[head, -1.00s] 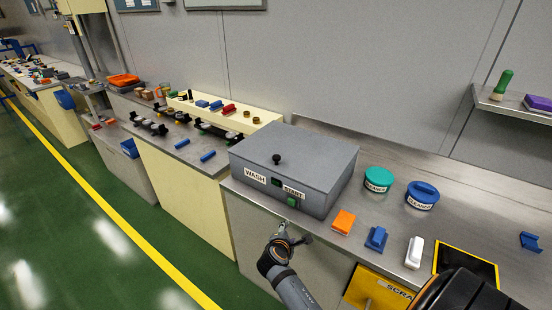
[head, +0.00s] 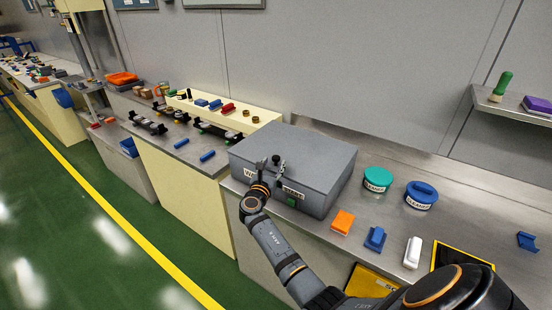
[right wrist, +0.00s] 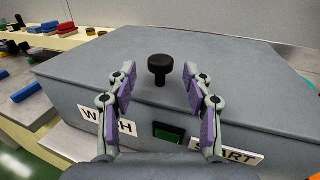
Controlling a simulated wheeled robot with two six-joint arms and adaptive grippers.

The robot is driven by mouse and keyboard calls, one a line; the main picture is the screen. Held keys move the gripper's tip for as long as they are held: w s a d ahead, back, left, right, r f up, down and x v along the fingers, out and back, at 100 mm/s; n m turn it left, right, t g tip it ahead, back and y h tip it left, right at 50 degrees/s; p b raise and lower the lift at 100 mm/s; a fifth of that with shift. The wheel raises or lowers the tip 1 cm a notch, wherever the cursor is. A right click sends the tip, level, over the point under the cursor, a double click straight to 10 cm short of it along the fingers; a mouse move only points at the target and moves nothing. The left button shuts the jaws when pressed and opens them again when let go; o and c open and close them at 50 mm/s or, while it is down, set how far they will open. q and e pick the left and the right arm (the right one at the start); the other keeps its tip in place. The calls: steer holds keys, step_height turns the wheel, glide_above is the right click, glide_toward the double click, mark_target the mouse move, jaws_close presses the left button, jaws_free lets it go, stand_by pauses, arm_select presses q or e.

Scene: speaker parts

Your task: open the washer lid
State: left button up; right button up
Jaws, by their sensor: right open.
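The washer is a grey box (head: 325,165) on the metal counter, its flat lid shut. A black knob stands on the lid near the front edge; it shows clearly in the right wrist view (right wrist: 160,67). My right gripper (head: 269,164) is at the front of the washer, just above the lid edge. In the right wrist view its purple-padded fingers (right wrist: 158,92) are open, one to each side of the knob, with clear gaps and no contact visible. The green start button (right wrist: 168,132) is on the front face, below the fingers. My left gripper is out of view.
A teal round container (head: 377,179) and a blue round container (head: 420,196) stand right of the washer. Orange (head: 343,221), blue (head: 375,238) and white (head: 412,252) blocks lie along the counter front. The wall is behind the washer.

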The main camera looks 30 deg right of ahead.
mark_target(275, 161)
steer(key=shift+x, duration=2)
steer(key=shift+c, duration=0.2)
jaws_close()
